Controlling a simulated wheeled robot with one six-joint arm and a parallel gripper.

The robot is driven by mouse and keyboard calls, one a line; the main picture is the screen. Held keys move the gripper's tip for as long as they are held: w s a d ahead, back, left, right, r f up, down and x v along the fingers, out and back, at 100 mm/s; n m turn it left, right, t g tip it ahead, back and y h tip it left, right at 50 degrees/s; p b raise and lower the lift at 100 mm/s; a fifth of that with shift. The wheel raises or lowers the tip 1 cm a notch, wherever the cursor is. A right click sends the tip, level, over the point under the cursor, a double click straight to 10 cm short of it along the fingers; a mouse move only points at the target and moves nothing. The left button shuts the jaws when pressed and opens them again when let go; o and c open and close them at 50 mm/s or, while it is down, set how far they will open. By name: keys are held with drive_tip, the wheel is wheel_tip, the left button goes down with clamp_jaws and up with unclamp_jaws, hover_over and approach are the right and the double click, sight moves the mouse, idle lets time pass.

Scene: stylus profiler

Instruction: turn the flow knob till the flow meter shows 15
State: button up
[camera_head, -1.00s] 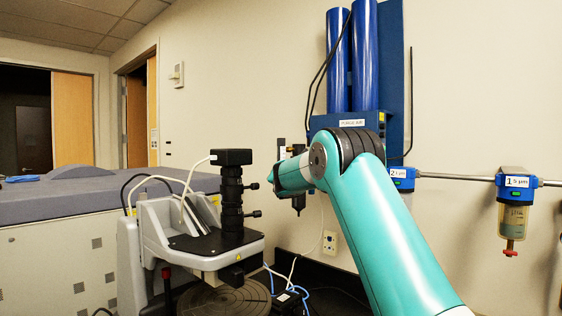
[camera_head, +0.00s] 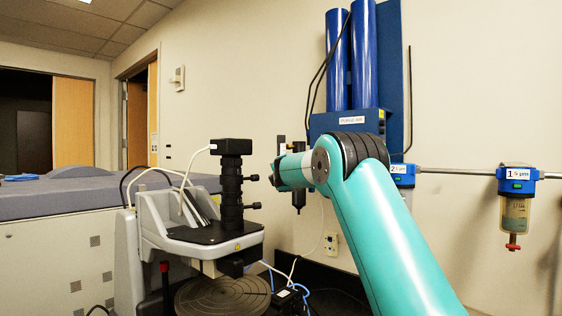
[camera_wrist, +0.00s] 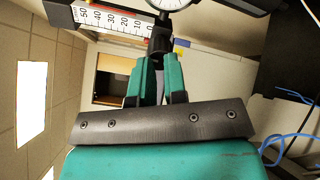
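The flow meter's white scale (camera_wrist: 115,21) lies sideways at the top of the wrist view, with marks from 0 to 50. I cannot make out its indicator reading. The black flow knob (camera_wrist: 160,42) is at the scale's 0 end. My gripper (camera_wrist: 162,56) has its two teal fingers pointing at the knob, with a narrow gap between them. The fingertips are at the knob, but I cannot tell whether they grip it. In the head view the flow meter (camera_head: 282,143) shows only partly, next to my wrist; the knob and fingers are hidden there.
A round dial gauge (camera_wrist: 172,3) is beside the knob. The profiler (camera_head: 205,240) stands at left, with its black camera column (camera_head: 231,195). Blue purge-air cylinders (camera_head: 365,60) hang behind my arm. A filter (camera_head: 515,205) hangs on the pipe at right.

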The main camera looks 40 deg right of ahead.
drive_tip(key=shift+m+b, duration=1.65)
drive_tip(key=shift+m, duration=1.95)
drive_tip(key=m+b, duration=0.2)
drive_tip(key=m, duration=0.5)
drive_tip(key=shift+b, duration=0.4)
clamp_jaws()
